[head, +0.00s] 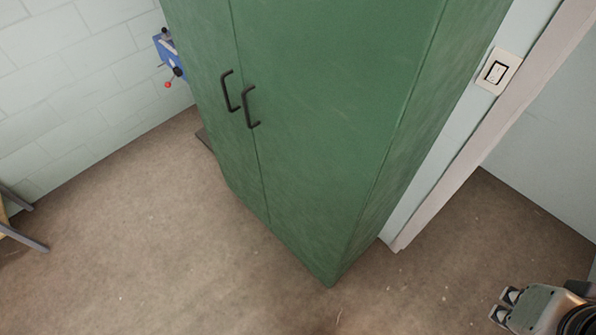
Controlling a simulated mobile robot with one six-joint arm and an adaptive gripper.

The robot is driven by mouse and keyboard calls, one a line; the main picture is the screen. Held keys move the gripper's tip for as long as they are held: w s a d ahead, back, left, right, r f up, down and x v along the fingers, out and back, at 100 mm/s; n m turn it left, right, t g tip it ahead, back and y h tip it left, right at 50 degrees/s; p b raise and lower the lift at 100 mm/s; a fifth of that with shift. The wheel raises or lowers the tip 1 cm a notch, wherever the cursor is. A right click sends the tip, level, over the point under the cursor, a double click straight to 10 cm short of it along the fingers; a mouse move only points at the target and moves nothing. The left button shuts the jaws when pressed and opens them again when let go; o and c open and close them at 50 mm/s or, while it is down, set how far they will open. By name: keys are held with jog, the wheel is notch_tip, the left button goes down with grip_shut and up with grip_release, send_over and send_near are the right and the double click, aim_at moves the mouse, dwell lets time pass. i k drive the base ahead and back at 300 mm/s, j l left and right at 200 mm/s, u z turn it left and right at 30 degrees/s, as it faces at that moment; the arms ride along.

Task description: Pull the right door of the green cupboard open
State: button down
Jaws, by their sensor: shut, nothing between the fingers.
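The tall green cupboard (400,130) stands at the centre, seen from above and tilted in the picture. Its right door (320,120) is closed, with a black bar handle (250,107) near the seam on its left edge. The left door (212,90) is also closed, with its own black handle (229,92) beside the first. My gripper (503,304) is at the bottom right corner, shut and empty, well away from the cupboard and its handles. Part of my arm is cut off by the picture edge.
A doorway frame (470,150) and a light switch (498,71) are right of the cupboard. A blue device with a red knob (170,55) shows at the left behind it. A table leg (25,238) is at the far left. The brown floor (180,260) in front is clear.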

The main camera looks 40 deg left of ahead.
aim_at(329, 84)
jog(key=u, duration=1.65)
jog(key=i+j+u, duration=0.25)
jog(key=i, duration=0.25)
jog(key=i+j+u, duration=0.2)
jog(key=i, duration=0.3)
